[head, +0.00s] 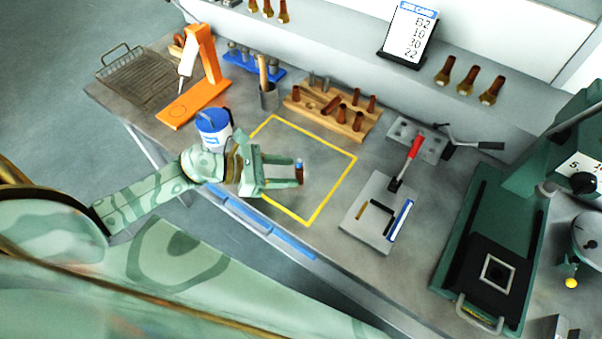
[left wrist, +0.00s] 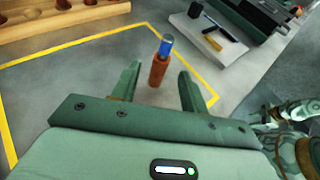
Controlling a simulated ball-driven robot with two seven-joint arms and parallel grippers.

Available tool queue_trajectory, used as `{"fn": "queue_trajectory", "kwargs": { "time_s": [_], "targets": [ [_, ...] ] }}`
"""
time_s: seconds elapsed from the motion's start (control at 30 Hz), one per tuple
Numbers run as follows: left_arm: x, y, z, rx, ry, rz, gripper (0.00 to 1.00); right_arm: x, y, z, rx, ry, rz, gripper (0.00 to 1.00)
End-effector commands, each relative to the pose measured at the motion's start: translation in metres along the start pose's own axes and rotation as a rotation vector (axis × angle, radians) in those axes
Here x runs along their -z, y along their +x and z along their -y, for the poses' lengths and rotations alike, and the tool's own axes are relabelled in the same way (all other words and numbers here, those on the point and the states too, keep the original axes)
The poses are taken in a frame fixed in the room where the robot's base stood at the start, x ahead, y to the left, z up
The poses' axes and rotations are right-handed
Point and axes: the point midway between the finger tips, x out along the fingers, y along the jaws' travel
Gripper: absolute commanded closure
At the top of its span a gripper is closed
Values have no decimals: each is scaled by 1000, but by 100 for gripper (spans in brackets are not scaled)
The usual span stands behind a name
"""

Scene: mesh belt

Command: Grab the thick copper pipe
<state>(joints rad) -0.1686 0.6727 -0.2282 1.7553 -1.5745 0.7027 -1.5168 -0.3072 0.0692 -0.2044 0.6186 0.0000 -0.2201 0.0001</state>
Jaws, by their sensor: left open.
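A copper-coloured pipe (left wrist: 158,71) with a blue and dark upper end (left wrist: 166,46) stands upright on the bench inside the yellow outline. In the head view this pipe (head: 299,172) is small and partly hidden by a finger. My left gripper (head: 296,172) is open, low over the bench, with its fingertips on either side of the pipe. In the left wrist view clear gaps show between the pipe and both fingers. Several other copper-brown pieces (head: 341,113) sit in the wooden rack (head: 296,101); their thickness is hard to compare.
The yellow outline (head: 331,193) encloses mostly bare bench. A blue-and-white tub (head: 213,128) stands close behind my left wrist. An orange stand (head: 199,88) is at the left. A grey plate (head: 366,221), a red-handled tool (head: 412,150) and a green machine (head: 459,240) are at the right.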

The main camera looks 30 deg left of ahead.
Motion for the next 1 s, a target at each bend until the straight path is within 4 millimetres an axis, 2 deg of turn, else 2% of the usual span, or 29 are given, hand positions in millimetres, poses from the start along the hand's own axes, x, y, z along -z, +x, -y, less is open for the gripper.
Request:
{"fn": "queue_trajectory", "kwargs": {
  "time_s": [0.17,0.43,0.7,0.73,0.87,0.9,1.0],
  "targets": [
    [-2,14,0,0,-1,2,55,3,-2,-9,-12,-2,-4,56],
    [-4,55,-1,0,-2,1,55,4,-5,-11,-15,0,-6,56],
    [-3,60,-1,0,0,-1,55,4,-5,-12,-16,1,-6,56],
    [-3,59,-1,0,0,-1,61,4,-5,-12,-16,1,-6,56],
    [-3,59,-1,0,0,-1,97,4,-5,-12,-16,0,-6,56],
    [-3,59,-1,0,0,-1,100,4,-5,-12,-16,0,-7,56],
    [-3,59,-1,0,0,0,100,4,-5,-12,-16,0,-7,56]
  ]
}}
